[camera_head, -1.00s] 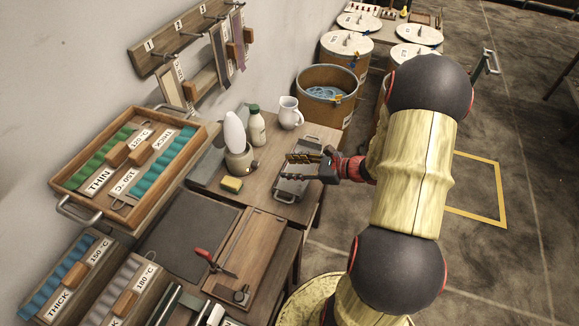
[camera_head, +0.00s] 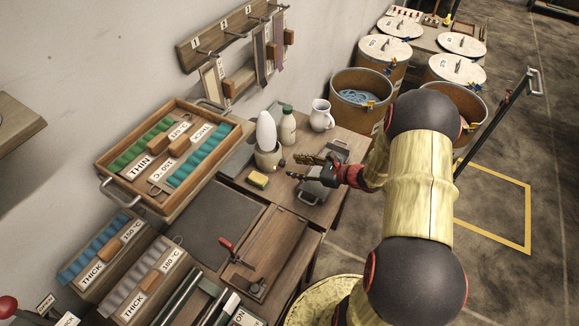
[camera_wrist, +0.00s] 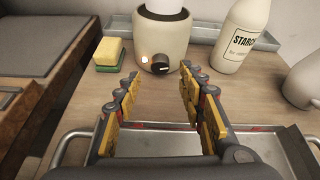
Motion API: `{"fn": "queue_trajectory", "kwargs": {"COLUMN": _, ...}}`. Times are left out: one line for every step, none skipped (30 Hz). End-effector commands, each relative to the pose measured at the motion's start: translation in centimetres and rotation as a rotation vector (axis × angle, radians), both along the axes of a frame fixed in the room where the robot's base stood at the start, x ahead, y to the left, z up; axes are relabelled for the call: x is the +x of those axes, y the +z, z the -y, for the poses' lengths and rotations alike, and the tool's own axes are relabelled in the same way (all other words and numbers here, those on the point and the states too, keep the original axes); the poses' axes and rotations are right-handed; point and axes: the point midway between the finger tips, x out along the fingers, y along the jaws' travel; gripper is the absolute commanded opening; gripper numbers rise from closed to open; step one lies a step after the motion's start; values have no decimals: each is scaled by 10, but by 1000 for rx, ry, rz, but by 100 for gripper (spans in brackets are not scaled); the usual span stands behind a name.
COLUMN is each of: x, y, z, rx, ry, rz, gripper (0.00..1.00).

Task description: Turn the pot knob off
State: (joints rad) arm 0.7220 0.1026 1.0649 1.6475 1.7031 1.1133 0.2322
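The pot (camera_wrist: 172,35) is a small beige heater with a white cone in it, at top centre in the wrist view. It also shows in the head view (camera_head: 268,160). Its black knob (camera_wrist: 160,65) is on the front, with a small white glowing lamp (camera_wrist: 145,60) to its left. My gripper (camera_wrist: 160,78) is open and empty, its yellow-padded fingers spread left and right in front of the knob, apart from it. In the head view, my gripper (camera_head: 295,167) is just right of the pot, over the bench. The knob's exact angle is hard to tell.
A yellow-green sponge (camera_wrist: 108,54) is left of the pot. A starch bottle (camera_wrist: 241,35) and a white jug (camera_wrist: 302,80) stand at its right. A grey metal tray with handles (camera_wrist: 70,145) lies beneath my gripper. Bare wood (camera_wrist: 90,90) lies between tray and pot.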

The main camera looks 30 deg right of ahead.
Motion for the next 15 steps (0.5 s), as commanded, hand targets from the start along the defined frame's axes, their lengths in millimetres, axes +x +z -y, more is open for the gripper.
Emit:
{"fn": "queue_trajectory", "kwargs": {"x": 7, "y": -5, "z": -5, "rx": 0, "ry": 4, "rz": 1, "gripper": 40}}
{"fn": "queue_trajectory", "kwargs": {"x": 10, "y": -6, "z": -7, "rx": 0, "ry": 3, "rz": 1, "gripper": 40}}
{"fn": "queue_trajectory", "kwargs": {"x": 14, "y": -9, "z": -10, "rx": -1, "ry": 3, "rz": 0, "gripper": 40}}
{"fn": "queue_trajectory", "kwargs": {"x": 17, "y": -10, "z": -12, "rx": -1, "ry": 3, "rz": 0, "gripper": 40}}
{"fn": "queue_trajectory", "kwargs": {"x": 19, "y": -11, "z": -13, "rx": -1, "ry": 1, "rz": 0, "gripper": 40}}
{"fn": "queue_trajectory", "kwargs": {"x": 22, "y": -12, "z": -15, "rx": -1, "ry": 1, "rz": -1, "gripper": 40}}
{"fn": "queue_trajectory", "kwargs": {"x": 24, "y": -13, "z": -16, "rx": -1, "ry": 1, "rz": 0, "gripper": 40}}
{"fn": "queue_trajectory", "kwargs": {"x": 26, "y": -13, "z": -17, "rx": -1, "ry": 1, "rz": 0, "gripper": 40}}
{"fn": "queue_trajectory", "kwargs": {"x": 27, "y": -14, "z": -18, "rx": -1, "ry": 1, "rz": 0, "gripper": 40}}
{"fn": "queue_trajectory", "kwargs": {"x": 28, "y": -14, "z": -18, "rx": -1, "ry": 0, "rz": 0, "gripper": 40}}
{"fn": "queue_trajectory", "kwargs": {"x": 29, "y": -14, "z": -18, "rx": 0, "ry": 0, "rz": 0, "gripper": 40}}
{"fn": "queue_trajectory", "kwargs": {"x": 29, "y": -14, "z": -19, "rx": 0, "ry": -1, "rz": 0, "gripper": 40}}
{"fn": "queue_trajectory", "kwargs": {"x": 29, "y": -14, "z": -19, "rx": 0, "ry": -1, "rz": 0, "gripper": 40}}
{"fn": "queue_trajectory", "kwargs": {"x": 29, "y": -14, "z": -19, "rx": 0, "ry": -1, "rz": 0, "gripper": 40}}
{"fn": "queue_trajectory", "kwargs": {"x": 29, "y": -14, "z": -18, "rx": 0, "ry": -1, "rz": 0, "gripper": 40}}
